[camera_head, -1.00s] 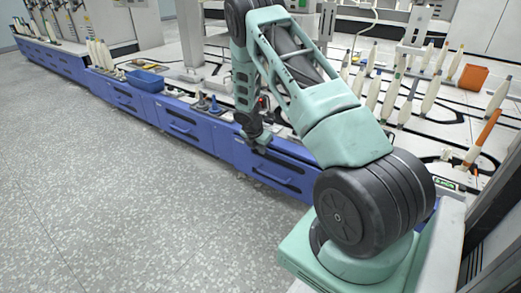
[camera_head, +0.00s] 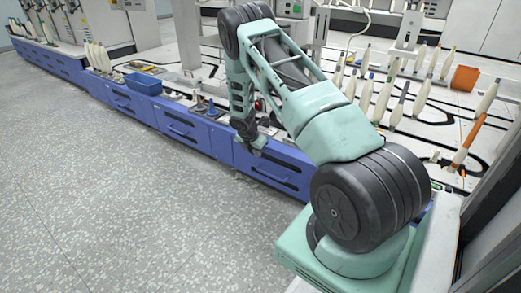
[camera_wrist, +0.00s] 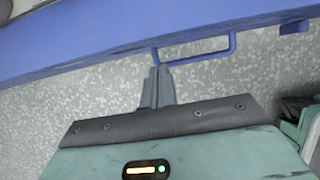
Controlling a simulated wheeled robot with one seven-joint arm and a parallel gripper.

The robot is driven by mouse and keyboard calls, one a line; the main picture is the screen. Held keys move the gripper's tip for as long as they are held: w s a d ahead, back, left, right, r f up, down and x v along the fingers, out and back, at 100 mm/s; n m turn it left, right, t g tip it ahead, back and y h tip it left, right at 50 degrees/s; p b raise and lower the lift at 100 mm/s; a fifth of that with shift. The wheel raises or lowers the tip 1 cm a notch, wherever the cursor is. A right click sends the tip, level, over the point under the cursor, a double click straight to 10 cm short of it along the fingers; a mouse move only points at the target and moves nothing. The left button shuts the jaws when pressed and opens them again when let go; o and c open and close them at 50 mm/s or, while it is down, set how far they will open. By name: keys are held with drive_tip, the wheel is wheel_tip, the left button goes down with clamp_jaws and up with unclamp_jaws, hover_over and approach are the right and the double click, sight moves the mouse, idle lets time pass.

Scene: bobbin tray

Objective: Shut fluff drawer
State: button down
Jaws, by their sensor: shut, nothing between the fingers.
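A row of blue drawers runs along the front of the long machine. The blue drawer front (camera_head: 270,172) below my gripper (camera_head: 260,145) has a dark slot and a handle. In the head view I cannot tell whether this drawer stands open. In the wrist view the blue front (camera_wrist: 110,38) crosses the top, with its blue bar handle (camera_wrist: 205,55) projecting over the floor. My gripper (camera_wrist: 158,74) is shut and empty. Its fingertips appear close to the left end of the handle; I cannot tell whether they touch it.
The speckled grey floor (camera_head: 120,210) in front of the drawers is clear. On the machine top stand a blue bin (camera_head: 143,83), several white bobbins (camera_head: 385,100) and an orange container (camera_head: 465,78).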

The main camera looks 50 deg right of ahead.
drive_tip(key=a+p+v, duration=0.1)
drive_tip(key=p+v, duration=0.4)
drive_tip(key=v, duration=0.5)
drive_tip(key=shift+a, duration=0.25)
drive_tip(key=s+a+r+m+y, duration=0.15)
drive_tip(key=a+r, duration=0.35)
drive_tip(key=a, duration=0.5)
drive_tip(key=s+a+r+m+y, duration=0.1)
drive_tip(key=a+r+m, duration=0.2)
drive_tip(key=a+r, duration=0.5)
drive_tip(key=s+a+r+m+y, duration=0.1)
drive_tip(key=a+r+m, duration=0.15)
drive_tip(key=a, duration=0.95)
drive_tip(key=s+a+r+m+y, duration=0.1)
drive_tip(key=s+a+r, duration=0.3)
drive_tip(key=s, duration=0.5)
drive_tip(key=s+a+r+m+p, duration=0.1)
drive_tip(key=s+a+r+m, duration=0.15)
drive_tip(key=s+a, duration=0.5)
drive_tip(key=s+a+r+m+y, duration=0.1)
drive_tip(key=s+a+r, duration=0.3)
drive_tip(key=s, duration=0.6)
wheel_tip(320, 180, up, 37)
drive_tip(key=p, duration=3.7)
drive_tip(key=shift+w+r+p, duration=0.15)
drive_tip(key=shift+w+p, duration=0.15)
drive_tip(key=shift+p, duration=0.1)
drive_tip(key=shift+d+h, duration=0.2)
drive_tip(key=shift+h, duration=0.05)
